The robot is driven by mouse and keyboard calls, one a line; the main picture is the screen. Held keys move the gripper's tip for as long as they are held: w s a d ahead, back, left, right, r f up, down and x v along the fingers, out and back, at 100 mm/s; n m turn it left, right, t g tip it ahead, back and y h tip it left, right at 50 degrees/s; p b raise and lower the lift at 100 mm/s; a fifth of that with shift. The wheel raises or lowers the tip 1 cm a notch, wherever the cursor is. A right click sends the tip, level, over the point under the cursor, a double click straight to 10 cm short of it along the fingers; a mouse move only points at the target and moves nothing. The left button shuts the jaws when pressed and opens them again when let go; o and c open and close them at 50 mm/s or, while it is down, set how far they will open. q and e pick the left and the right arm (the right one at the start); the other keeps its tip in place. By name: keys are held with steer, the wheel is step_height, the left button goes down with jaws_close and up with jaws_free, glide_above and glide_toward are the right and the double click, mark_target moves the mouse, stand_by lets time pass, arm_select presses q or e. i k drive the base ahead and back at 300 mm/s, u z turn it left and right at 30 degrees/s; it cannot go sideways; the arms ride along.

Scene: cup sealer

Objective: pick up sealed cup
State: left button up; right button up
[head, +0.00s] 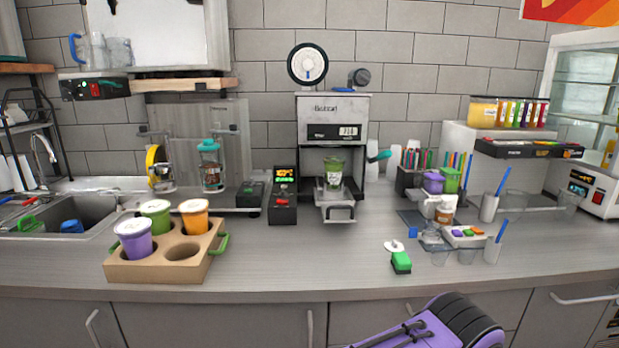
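A cup with green contents (334,178) stands upright in the opening of the cup sealer (333,118), at the middle back of the counter. It sits at the sealer's pulled-out tray (338,212), which has a handle at its front. Whether a film covers the cup's top is too small to tell. A brown cup carrier (150,271) stands at the front left, holding a purple cup (135,242), a green cup (157,217) and an orange cup (195,220), all with white tops. Its front right hole is empty.
A small black control box (283,202) stands left of the sealer. A green-topped block (401,261) and a white knobbed piece (394,246) lie front right. Pen holders and small cups crowd the right. The counter before the sealer is clear.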

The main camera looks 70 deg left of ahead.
mark_target(334, 165)
steer(key=u, duration=1.45)
